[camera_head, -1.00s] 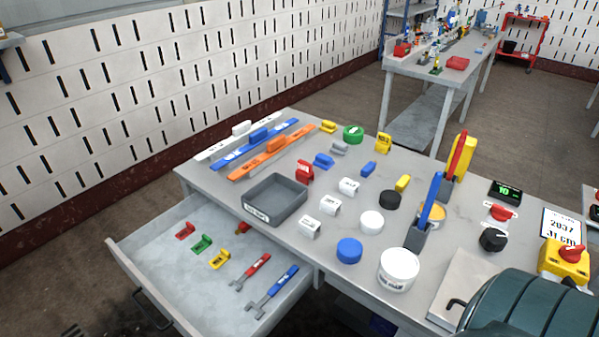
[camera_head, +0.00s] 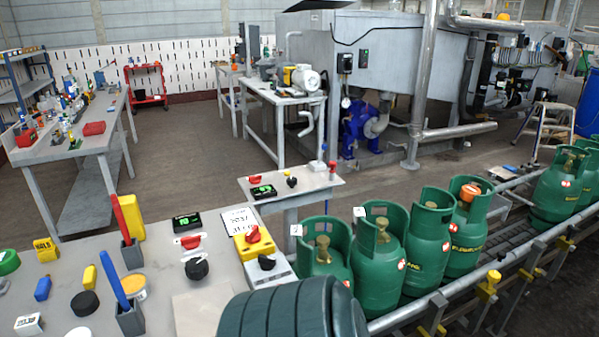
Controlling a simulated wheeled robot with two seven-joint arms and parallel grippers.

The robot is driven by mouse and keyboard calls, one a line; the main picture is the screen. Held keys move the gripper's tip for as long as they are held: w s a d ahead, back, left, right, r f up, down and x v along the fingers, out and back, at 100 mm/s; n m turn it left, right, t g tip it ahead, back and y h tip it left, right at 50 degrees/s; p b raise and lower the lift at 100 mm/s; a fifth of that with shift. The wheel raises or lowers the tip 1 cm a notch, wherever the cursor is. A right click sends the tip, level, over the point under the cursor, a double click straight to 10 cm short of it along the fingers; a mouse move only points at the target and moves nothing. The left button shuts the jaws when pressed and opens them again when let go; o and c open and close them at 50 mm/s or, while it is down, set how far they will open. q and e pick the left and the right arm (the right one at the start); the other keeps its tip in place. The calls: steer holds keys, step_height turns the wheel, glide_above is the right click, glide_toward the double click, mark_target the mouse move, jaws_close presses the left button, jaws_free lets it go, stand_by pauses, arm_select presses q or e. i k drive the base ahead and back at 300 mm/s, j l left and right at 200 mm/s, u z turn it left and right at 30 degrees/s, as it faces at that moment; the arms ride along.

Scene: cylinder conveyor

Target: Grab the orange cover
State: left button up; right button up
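An orange cover (camera_head: 470,192) sits at the top of one green gas cylinder (camera_head: 463,240), inside its collar, in the right half of the head view. That cylinder stands in a row with several others on the conveyor (camera_head: 425,308). The neighbouring cylinders in front show bare brass valves. Neither of my grippers is in view.
A grey worktable (camera_head: 180,265) at the lower left holds tools, caps and a red-knobbed yellow box (camera_head: 254,243). A dark green ribbed object (camera_head: 285,312) fills the bottom centre. A small side table (camera_head: 290,188) stands behind the cylinders. Open floor lies beyond.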

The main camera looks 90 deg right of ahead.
mark_target(468, 192)
steer(key=z, duration=5.05)
steer(key=i, duration=2.5)
